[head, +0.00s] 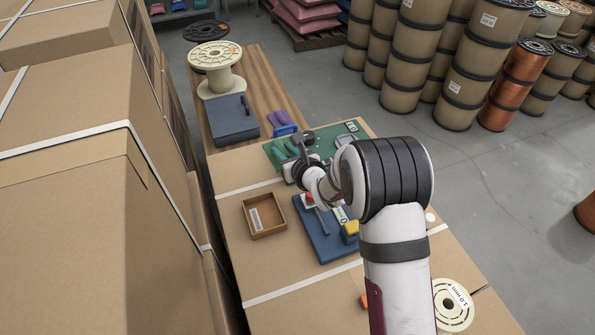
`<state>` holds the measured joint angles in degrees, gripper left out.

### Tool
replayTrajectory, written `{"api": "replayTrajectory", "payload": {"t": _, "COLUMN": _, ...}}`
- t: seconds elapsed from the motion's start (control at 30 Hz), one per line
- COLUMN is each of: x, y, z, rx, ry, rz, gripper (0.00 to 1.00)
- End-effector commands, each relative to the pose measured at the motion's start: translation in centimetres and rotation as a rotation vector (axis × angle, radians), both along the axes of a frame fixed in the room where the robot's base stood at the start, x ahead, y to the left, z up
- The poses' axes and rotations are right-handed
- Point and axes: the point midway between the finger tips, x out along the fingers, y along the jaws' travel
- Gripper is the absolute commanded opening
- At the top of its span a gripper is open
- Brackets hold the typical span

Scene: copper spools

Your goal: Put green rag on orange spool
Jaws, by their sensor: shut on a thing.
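My gripper (301,148) is at the near left part of a green mat, partly hidden by its own wrist. Its dark fingers are shut on what looks like a green rag (289,147), a small green shape at the fingers' left side. Another green shape (277,152) lies just left of it. The grip itself is too small to see clearly. A small orange piece (363,301) shows at the left edge of my arm, low in the picture; most of it is hidden, so I cannot tell if it is a spool. Copper-orange spools (505,92) stand stacked on the floor at the right.
A cream spool (452,304) is at lower right. Behind are a blue-grey box (231,125) and another cream spool (219,72). Tall cartons (70,140) wall the left.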

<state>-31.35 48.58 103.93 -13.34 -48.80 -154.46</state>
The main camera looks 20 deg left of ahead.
Motion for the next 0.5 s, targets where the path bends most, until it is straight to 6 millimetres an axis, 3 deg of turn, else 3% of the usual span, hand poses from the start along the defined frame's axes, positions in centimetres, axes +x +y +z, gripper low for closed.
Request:
{"api": "replayTrajectory", "payload": {"t": 0.17, "x": 0.7, "y": -1.2, "z": 0.5, "rx": 0.000, "ry": -0.003, "rz": -0.007, "gripper": 0.00}}
{"api": "replayTrajectory", "payload": {"t": 0.27, "x": 2.2, "y": -3.9, "z": 1.3, "rx": 0.000, "ry": -0.003, "rz": -0.021, "gripper": 0.00}}
{"api": "replayTrajectory", "payload": {"t": 0.37, "x": 4.0, "y": -8.1, "z": 2.4, "rx": 0.000, "ry": -0.003, "rz": -0.037, "gripper": 0.00}}
{"api": "replayTrajectory", "payload": {"t": 0.5, "x": 5.9, "y": -15.8, "z": 4.2, "rx": 0.000, "ry": -0.003, "rz": -0.062, "gripper": 0.00}}
